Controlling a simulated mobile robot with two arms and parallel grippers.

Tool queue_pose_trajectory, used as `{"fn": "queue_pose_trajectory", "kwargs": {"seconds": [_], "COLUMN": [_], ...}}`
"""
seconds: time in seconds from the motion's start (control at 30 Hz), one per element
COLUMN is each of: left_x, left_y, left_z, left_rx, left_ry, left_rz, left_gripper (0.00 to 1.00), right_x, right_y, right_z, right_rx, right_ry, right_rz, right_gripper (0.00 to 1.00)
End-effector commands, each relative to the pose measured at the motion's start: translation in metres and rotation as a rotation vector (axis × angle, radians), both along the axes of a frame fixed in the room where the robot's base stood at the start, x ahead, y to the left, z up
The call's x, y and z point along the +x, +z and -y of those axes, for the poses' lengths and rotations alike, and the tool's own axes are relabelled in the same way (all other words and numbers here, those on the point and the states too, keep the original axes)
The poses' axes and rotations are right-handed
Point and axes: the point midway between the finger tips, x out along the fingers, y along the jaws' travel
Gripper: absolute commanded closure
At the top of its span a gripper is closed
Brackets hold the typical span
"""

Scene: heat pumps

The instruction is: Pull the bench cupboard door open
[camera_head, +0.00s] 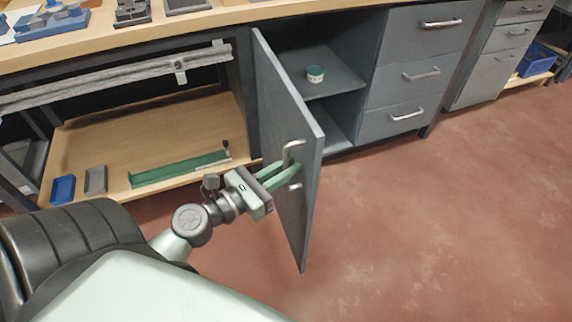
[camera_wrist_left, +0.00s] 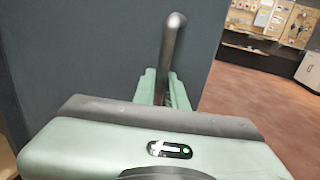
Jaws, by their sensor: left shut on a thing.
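The grey bench cupboard door (camera_head: 283,110) stands wide open in the head view, swung out from the bench on its left edge. Its metal handle (camera_head: 291,150) is on the door's face near the free edge. My left gripper (camera_head: 285,172) is shut on the handle. In the left wrist view the handle (camera_wrist_left: 171,50) rises between the green fingers of my left gripper (camera_wrist_left: 163,88), with the dark door face (camera_wrist_left: 100,50) behind it. The open cupboard shows a shelf (camera_head: 335,84) with a small teal and white tub (camera_head: 315,74) on it. My right gripper is not in view.
A drawer unit (camera_head: 415,70) adjoins the cupboard on the right. On the left, a low wooden shelf (camera_head: 110,140) holds a green channel (camera_head: 180,169) and small bins. A blue crate (camera_head: 538,60) sits far right. The red floor (camera_head: 430,220) right of the door is clear.

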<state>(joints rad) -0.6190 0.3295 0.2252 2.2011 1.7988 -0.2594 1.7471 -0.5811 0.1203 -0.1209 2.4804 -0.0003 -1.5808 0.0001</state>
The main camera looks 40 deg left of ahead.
Motion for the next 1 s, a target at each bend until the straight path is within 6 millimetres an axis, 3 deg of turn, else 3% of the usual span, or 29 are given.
{"fn": "queue_pose_trajectory", "kwargs": {"seconds": [0.37, 0.4, 0.47, 0.8, 1.0], "left_x": [0.0, 0.0, 0.0, -0.003, -0.03], "left_y": [-0.001, -0.001, -0.001, -0.001, -0.005], "left_z": [0.001, 0.001, 0.001, -0.001, -0.008], "left_rx": [-0.004, -0.004, -0.003, -0.003, -0.002], "left_ry": [-0.003, -0.003, -0.002, 0.0, 0.003], "left_rz": [-0.002, -0.002, -0.002, -0.002, -0.004], "left_gripper": [1.0, 0.79, 0.66, 0.66, 0.66], "right_x": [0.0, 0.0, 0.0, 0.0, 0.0], "right_y": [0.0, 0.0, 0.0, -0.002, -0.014], "right_z": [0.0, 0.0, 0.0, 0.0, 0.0], "right_rx": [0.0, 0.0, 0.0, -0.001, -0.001], "right_ry": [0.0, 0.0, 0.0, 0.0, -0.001], "right_rz": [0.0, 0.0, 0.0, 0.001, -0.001], "right_gripper": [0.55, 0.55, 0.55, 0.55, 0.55]}}
